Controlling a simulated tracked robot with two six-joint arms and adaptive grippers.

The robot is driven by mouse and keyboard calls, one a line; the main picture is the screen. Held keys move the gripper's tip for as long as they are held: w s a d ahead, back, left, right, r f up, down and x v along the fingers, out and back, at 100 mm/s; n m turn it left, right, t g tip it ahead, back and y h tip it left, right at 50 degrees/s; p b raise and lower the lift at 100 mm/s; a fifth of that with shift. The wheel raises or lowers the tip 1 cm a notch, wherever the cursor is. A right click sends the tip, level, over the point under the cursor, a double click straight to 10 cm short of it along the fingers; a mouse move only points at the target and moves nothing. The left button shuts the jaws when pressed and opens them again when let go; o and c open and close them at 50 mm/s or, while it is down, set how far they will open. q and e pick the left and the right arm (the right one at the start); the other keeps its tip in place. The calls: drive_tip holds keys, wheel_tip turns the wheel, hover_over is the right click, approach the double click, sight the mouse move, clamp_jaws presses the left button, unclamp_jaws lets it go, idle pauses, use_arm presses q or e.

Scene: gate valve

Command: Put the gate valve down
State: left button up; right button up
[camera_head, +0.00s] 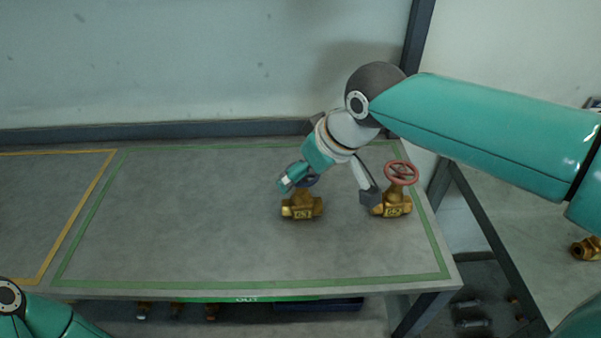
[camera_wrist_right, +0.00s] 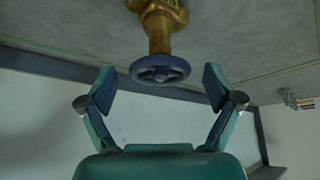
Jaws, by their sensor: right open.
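A brass gate valve (camera_head: 302,208) with a blue handwheel stands upright on the grey table inside the green outline. My right gripper (camera_head: 329,189) is open just above and behind it, with one finger partly hiding the blue wheel. In the right wrist view the blue handwheel (camera_wrist_right: 160,69) lies between the spread fingertips of the right gripper (camera_wrist_right: 159,80), with a visible gap on both sides. The brass body (camera_wrist_right: 158,28) rests on the table surface. My left gripper is out of view; only a part of my left arm shows at the bottom left.
A second brass valve with a red handwheel (camera_head: 401,173) stands close to the right gripper's other finger. The green-outlined table (camera_head: 180,225) is clear to the left. A yellow outline (camera_head: 75,215) lies farther left. Another brass part (camera_head: 586,249) sits on the right-hand table.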

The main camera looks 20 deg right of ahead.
drive_tip(key=v, duration=1)
drive_tip(key=shift+r+p, duration=0.25)
drive_tip(key=shift+p, duration=0.1)
drive_tip(key=shift+s, duration=0.15)
